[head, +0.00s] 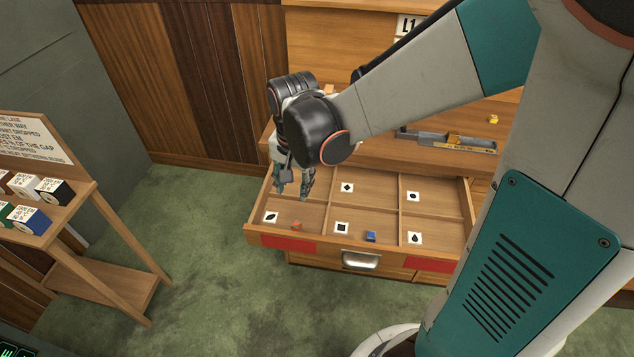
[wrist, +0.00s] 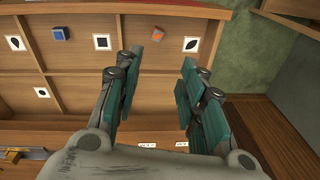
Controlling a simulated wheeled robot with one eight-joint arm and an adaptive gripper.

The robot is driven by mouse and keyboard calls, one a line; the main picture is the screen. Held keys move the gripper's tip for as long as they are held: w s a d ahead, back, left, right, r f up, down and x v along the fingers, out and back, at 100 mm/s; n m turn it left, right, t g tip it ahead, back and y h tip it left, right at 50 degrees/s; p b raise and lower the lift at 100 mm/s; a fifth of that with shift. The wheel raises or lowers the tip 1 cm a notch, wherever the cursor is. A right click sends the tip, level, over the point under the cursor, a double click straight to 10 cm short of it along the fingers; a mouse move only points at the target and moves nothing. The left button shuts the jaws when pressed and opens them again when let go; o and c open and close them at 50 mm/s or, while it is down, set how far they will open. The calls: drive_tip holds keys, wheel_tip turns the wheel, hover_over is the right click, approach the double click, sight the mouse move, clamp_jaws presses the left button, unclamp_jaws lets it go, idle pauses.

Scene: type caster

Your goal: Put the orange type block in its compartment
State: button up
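The orange type block (head: 297,225) lies in the front left compartment of the open drawer (head: 320,243), beside a leaf-marked tag (head: 270,217). The block also shows small in the wrist view (wrist: 205,44), close to that tag. My gripper (head: 293,188) hangs over the drawer's rear left part, behind and above the block. Its fingers stand wide apart in the wrist view (wrist: 158,88), with nothing between them. The other compartments in sight have a square tag (head: 342,228), a drop tag (head: 415,238), a diamond tag (head: 347,187) and an oval tag (head: 413,196). My arm hides the rear left compartment's tag.
A blue block (head: 370,236) lies in the front middle compartment. A metal composing stick (head: 445,140) and a yellow block (head: 493,119) rest on the ledge behind the drawer. A wooden stand (head: 95,215) with several blocks is at the left. Low wooden dividers separate the compartments.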

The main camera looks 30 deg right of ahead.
drive_tip(key=s+d+r+n+t, duration=0.1)
drive_tip(key=s+r+n+t, duration=0.4)
drive_tip(key=s+r+n, duration=0.4)
drive_tip(key=shift+s+r+t, duration=0.4)
drive_tip(key=shift+s+r, duration=0.85)
drive_tip(key=shift+s, duration=0.25)
drive_tip(key=shift+d, duration=0.1)
